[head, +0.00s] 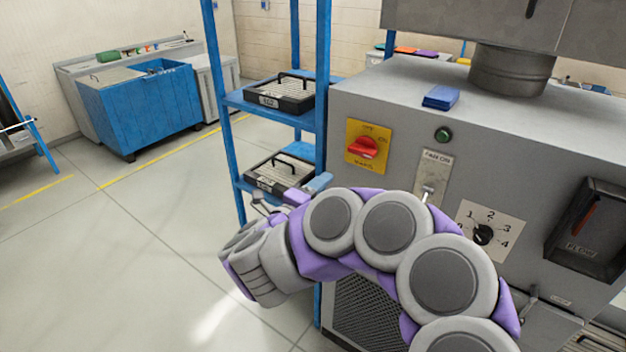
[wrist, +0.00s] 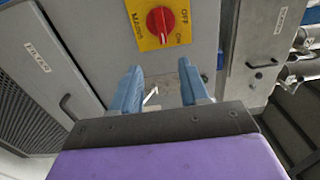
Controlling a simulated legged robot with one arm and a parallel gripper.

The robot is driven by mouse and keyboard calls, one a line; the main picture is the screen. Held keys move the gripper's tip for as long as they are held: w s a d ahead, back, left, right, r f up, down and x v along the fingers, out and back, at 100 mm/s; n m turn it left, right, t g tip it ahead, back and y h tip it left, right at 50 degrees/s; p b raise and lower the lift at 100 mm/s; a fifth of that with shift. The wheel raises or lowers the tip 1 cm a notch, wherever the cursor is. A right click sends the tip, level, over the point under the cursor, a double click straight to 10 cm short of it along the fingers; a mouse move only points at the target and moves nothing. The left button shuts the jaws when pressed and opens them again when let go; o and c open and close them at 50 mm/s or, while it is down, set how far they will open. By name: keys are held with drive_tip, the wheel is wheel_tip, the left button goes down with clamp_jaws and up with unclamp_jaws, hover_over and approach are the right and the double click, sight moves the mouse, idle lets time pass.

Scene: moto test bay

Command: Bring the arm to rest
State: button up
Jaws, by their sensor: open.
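My arm (head: 390,225), grey and purple, reaches across the front of a grey machine (head: 460,110) in the head view, bent to the left. My gripper (wrist: 160,87) is open in the wrist view, its two blue fingers apart with nothing held between them. A small metal lever (wrist: 151,96) shows in the gap between the fingers; I cannot tell its distance. In the head view a blue fingertip shows beyond my arm, and the rest of the gripper is mostly hidden. The same lever (head: 426,193) stands on a pale labelled plate there, partly behind my arm.
A red rotary switch (head: 362,148) on a yellow plate, a green button (head: 442,134) and a numbered dial (head: 484,234) sit close on the machine front. A blue rack (head: 231,100) holds black trays beside it. A blue cart (head: 140,105) stands farther back. Open floor lies left.

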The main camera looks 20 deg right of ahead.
drive_tip(key=w+a+r+n+t+y, duration=0.2)
drive_tip(key=a+r+n+t+y, duration=0.1)
drive_tip(key=a+n+y, duration=0.25)
drive_tip(key=w+a+r+n+t+y, duration=0.2)
drive_tip(key=w+a+n+t+y, duration=0.1)
drive_tip(key=a+n+y, duration=0.3)
drive_tip(key=s+a+f+n+g+y, duration=0.2)
drive_tip(key=s+a+n+g+y, duration=0.3)
drive_tip(key=s+a+n+y, duration=0.35)
drive_tip(key=s+d+f+n+g+h, duration=0.1)
drive_tip(key=s+d+f+n+g, duration=0.1)
drive_tip(key=s+f+n+g, duration=0.45)
drive_tip(key=s+d+f+n+g+h, duration=0.1)
drive_tip(key=s+f, duration=0.2)
drive_tip(key=s, duration=0.6)
drive_tip(key=s+d+f+g+h, duration=0.1)
drive_tip(key=s+d+g+h, duration=0.1)
drive_tip(key=s+d, duration=0.4)
drive_tip(key=s+d+f+n+g+h, duration=0.1)
drive_tip(key=s+d+g, duration=0.3)
drive_tip(key=s, duration=0.9)
drive_tip(key=shift+d+f+h, duration=0.4)
drive_tip(key=shift+d+f, duration=0.05)
drive_tip(key=shift+d, duration=0.45)
